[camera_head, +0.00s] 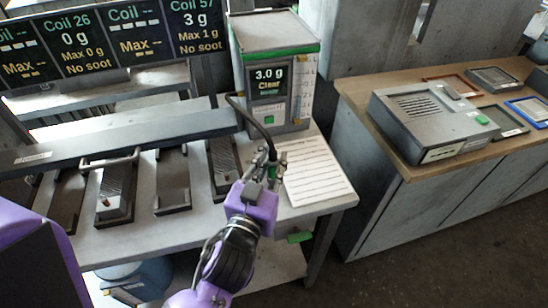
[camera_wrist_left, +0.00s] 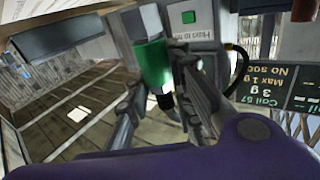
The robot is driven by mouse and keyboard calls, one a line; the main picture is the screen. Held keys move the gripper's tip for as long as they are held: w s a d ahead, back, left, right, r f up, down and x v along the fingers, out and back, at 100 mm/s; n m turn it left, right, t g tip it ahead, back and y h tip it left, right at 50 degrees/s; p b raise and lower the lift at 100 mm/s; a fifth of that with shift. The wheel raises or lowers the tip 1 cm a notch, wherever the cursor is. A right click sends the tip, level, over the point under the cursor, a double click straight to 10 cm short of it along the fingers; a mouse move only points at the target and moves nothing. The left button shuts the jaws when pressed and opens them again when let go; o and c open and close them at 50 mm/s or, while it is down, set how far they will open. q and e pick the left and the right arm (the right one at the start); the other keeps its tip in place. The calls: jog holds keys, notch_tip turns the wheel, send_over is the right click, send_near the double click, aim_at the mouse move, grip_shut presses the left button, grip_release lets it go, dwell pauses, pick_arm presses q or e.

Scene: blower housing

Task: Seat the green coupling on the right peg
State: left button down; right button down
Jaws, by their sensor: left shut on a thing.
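In the left wrist view the coupling (camera_wrist_left: 155,65) is a green cylinder with a pale band and a dark tip, between the gripper's two fingers (camera_wrist_left: 160,90). A black hose (camera_head: 248,113) curves from the dispenser's left side down to the gripper. I cannot make out the right peg in either view. My right gripper is not in view.
The dispenser (camera_head: 275,55) has a screen reading 3.0 g, Clear. A printed sheet (camera_head: 315,172) lies right of the gripper. Coil trays (camera_head: 172,180) line the table (camera_head: 140,238) at left, under a grey bar (camera_head: 100,140). A wooden-topped counter (camera_head: 365,100) with a grey box (camera_head: 430,120) stands right.

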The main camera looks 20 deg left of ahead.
pick_arm(q)
jog(key=shift+r, duration=0.1)
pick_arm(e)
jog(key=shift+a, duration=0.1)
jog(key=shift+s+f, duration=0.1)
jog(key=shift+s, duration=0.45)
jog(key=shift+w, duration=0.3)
pick_arm(q)
jog(key=shift+f, duration=0.25)
jog(key=shift+f, duration=0.25)
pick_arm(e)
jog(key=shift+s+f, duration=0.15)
pick_arm(q)
jog(key=shift+a+f+b, duration=0.1)
jog(key=shift+f+b, duration=0.35)
jog(key=shift+f, duration=0.1)
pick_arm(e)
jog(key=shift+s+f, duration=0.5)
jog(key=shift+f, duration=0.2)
pick_arm(q)
jog(key=shift+f, duration=0.4)
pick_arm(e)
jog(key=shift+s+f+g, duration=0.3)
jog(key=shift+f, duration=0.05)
pick_arm(q)
jog(key=c, duration=1.5)
grip_release()
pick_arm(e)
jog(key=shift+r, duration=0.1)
